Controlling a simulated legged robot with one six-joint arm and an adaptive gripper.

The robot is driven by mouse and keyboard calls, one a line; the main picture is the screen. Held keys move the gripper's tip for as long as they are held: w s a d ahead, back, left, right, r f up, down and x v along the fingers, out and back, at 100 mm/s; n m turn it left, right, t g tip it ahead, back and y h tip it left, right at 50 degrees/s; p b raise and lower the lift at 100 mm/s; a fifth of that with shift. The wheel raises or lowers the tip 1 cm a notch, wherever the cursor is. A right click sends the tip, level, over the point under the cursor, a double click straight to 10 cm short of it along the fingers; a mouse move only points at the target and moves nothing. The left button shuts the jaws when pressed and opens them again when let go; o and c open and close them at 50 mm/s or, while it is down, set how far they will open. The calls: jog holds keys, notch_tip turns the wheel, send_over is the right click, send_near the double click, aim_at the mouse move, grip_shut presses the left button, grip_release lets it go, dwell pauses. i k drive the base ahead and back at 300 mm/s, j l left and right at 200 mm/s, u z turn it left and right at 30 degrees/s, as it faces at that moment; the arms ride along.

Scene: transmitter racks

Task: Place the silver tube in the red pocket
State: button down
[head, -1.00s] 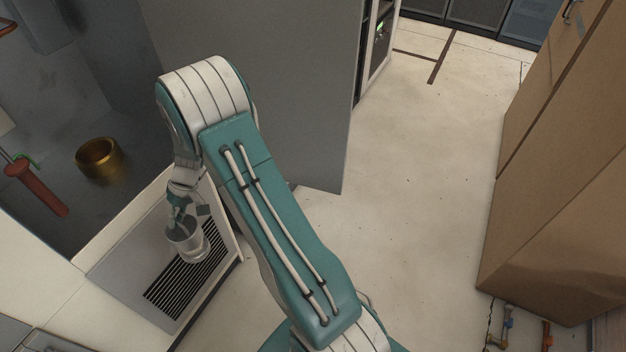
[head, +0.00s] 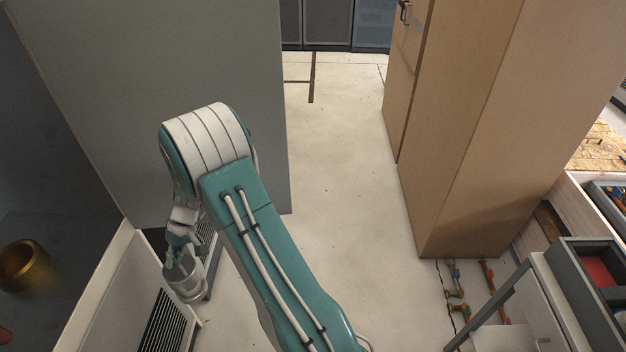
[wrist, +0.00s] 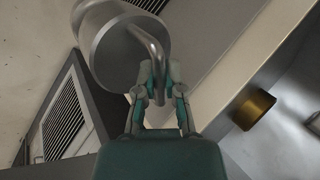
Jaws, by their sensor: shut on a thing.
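My gripper (head: 178,246) hangs at the lower left in the head view, below the bent end of my arm. It is shut on the silver tube (head: 185,281), a wide metal cylinder held in the air. A red pocket (head: 599,270) shows inside a grey-framed unit at the far right of the head view, well away from my gripper. Its lower part is partly cut off by the frame.
A brass ring (head: 22,266) sits in the open bay at left. A grey cabinet (head: 165,100) stands behind my arm. A tall brown cabinet (head: 470,130) stands right of the clear floor (head: 335,190). Pipe fittings (head: 455,283) lie on the floor by its base.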

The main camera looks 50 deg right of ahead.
aim_at(595, 276)
jog(key=j+z, duration=0.25)
jog(key=z, duration=0.2)
jog(key=k+j+z, duration=0.15)
jog(key=z, duration=0.25)
jog(key=i+j+z, duration=0.15)
jog(key=z, duration=0.7)
jog(key=i+z, duration=0.2)
jog(key=z, duration=0.25)
jog(key=i+j+z, duration=0.15)
jog(key=z, duration=0.25)
jog(key=i+j+z, duration=0.15)
jog(key=z, duration=0.3)
jog(key=i+j+z, duration=0.1)
jog(key=z, duration=0.3)
jog(key=j, duration=0.1)
